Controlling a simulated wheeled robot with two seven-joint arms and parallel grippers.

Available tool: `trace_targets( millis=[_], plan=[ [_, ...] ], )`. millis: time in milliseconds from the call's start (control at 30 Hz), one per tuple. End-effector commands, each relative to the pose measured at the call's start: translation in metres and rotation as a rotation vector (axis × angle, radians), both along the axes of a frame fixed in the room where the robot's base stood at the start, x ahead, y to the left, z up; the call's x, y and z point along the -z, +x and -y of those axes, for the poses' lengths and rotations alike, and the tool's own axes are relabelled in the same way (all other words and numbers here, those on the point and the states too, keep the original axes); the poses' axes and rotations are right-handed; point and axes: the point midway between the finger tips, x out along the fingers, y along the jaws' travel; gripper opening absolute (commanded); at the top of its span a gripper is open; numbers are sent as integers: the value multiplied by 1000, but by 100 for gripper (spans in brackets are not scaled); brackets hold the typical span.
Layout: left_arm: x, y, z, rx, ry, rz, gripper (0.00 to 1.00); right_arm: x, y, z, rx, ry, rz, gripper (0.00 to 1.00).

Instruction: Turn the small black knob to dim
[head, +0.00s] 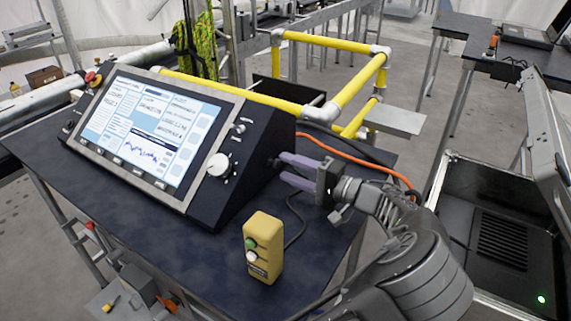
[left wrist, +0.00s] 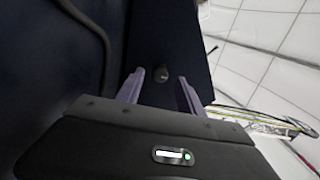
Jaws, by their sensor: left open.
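A small black knob (left wrist: 162,75) sits on the dark side face of the console (head: 262,140). In the left wrist view it lies between the two purple fingertips of my left gripper (left wrist: 160,80), with a gap to each finger. In the head view my left gripper (head: 282,168) is at the console's right side, its fingers spread and pointing at that face. The knob is hard to make out there, close to the fingertips. I cannot tell how far the fingertips reach along the knob. My right gripper is not in view.
The console's screen (head: 150,128) and white dial (head: 218,164) face the front left. A yellow button box (head: 263,247) stands on the dark table (head: 190,270) in front of my gripper. An orange cable (head: 370,163) runs behind it. Yellow rails (head: 330,40) stand behind the table.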

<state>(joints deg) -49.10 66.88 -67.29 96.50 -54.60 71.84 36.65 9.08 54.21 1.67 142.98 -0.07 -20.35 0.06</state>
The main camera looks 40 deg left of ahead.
Motion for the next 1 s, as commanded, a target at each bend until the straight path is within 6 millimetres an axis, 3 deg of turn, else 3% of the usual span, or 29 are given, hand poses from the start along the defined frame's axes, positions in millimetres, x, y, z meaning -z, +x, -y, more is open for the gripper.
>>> trace_targets(
  millis=[133,433,1000],
  plan=[
    [-1,-2,-14,-1,1,-2,44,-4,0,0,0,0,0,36],
    [0,-2,-17,1,0,-1,44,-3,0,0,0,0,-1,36],
    [0,-2,-16,0,0,-1,0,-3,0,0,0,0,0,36]
  ],
)
